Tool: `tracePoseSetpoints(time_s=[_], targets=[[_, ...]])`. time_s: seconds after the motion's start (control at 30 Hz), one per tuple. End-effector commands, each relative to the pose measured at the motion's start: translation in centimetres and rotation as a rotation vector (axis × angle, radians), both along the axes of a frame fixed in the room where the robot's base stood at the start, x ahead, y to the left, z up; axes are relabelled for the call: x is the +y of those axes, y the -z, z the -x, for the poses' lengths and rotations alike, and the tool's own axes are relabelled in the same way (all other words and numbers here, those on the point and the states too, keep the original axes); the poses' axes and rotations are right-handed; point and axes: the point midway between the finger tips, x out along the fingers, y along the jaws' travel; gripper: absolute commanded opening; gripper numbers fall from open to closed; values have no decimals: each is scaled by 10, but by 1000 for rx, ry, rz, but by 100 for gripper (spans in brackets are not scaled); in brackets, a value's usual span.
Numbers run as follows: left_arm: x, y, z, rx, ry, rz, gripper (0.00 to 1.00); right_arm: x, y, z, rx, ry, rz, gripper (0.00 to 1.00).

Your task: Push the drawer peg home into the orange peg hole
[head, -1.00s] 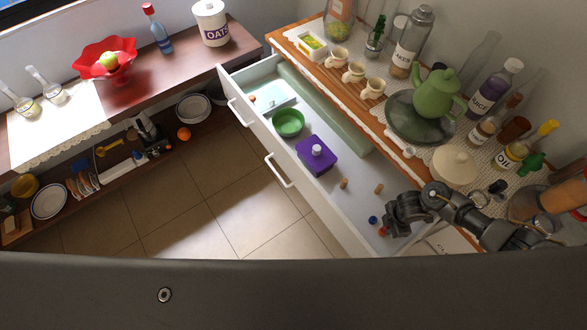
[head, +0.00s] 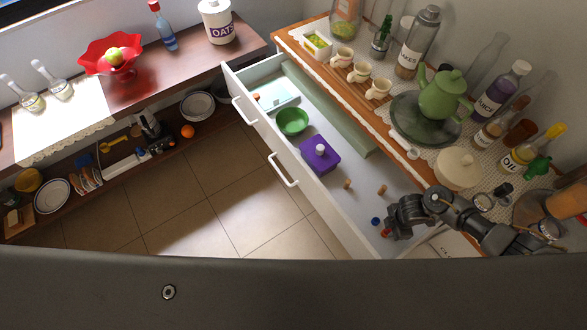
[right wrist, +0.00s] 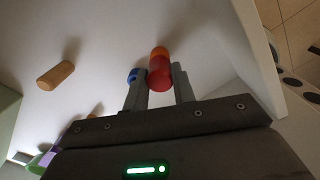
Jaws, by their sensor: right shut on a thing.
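My right gripper (head: 384,231) is low inside the open drawer (head: 335,213) at its near end. In the right wrist view its two fingers (right wrist: 159,90) are shut on a red peg (right wrist: 161,76). My left gripper is not in view.
The crowded counter (head: 345,88) with a teapot (head: 440,98) borders the drawer on the right.

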Motion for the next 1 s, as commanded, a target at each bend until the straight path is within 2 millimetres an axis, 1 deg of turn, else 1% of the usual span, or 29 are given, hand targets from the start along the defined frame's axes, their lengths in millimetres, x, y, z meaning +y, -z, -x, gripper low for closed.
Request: tracePoseSetpoints(time_s=[0.1, 0.57, 1.0], targets=[[0, 4, 0, 0, 0, 0, 36, 0, 5, 0, 0, 0, 0, 0], [0, 5, 0, 0, 0, 0, 36, 0, 6, 0, -1, -1, -1, 0], [0, 12, 0, 0, 0, 0, 36, 1, 15, 0, -1, -1, -1, 0]])
